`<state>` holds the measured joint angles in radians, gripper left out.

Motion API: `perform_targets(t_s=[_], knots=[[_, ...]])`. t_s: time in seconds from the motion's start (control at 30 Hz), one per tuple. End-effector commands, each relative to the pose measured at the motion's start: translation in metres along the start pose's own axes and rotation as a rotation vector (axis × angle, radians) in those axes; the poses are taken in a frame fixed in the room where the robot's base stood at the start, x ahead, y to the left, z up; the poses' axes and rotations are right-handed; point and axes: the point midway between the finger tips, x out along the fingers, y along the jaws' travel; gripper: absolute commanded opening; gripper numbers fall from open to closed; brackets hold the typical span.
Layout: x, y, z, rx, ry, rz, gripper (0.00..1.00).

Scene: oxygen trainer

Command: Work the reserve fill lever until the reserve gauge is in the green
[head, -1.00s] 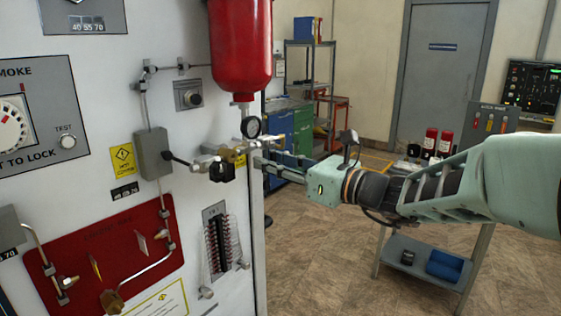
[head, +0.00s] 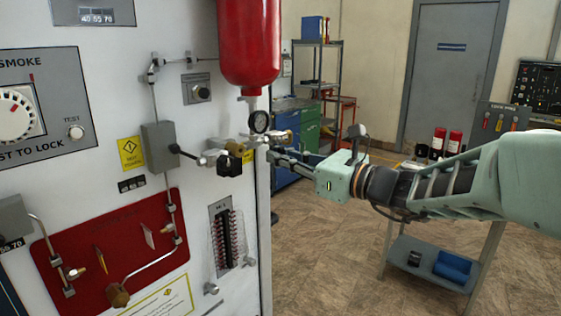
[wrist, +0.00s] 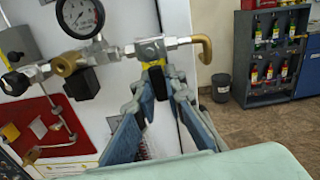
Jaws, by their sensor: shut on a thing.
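The reserve gauge (head: 259,122) is a small round dial below the red cylinder. In the wrist view its white face (wrist: 80,17) is cut by the top edge; I cannot read its needle against any green zone. To its right is a silver valve fitting (wrist: 150,48) with a brass elbow. The fill lever (wrist: 155,63), with a yellow part, hangs below this fitting. My gripper (wrist: 165,76) is shut on the lever from below and in front; its fingers hide most of it. In the head view my gripper (head: 272,154) is at the panel's right edge.
The red cylinder (head: 248,45) hangs above. A grey box (head: 158,147) with a black-knobbed lever is farther left. A cart (head: 430,262) stands under my arm. Floor right of the panel is open.

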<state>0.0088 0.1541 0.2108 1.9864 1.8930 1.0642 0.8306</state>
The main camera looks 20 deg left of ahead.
Motion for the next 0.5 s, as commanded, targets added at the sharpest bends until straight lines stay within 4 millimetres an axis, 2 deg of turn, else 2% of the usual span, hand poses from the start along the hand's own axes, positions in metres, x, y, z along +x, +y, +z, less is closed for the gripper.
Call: perform_targets(t_s=[0.1,0.5], knots=[[0.000,-0.003,-0.005,-0.077,-0.001,-0.001,0.00],[0.000,-0.014,-0.002,-0.372,0.000,-0.001,0.00]])
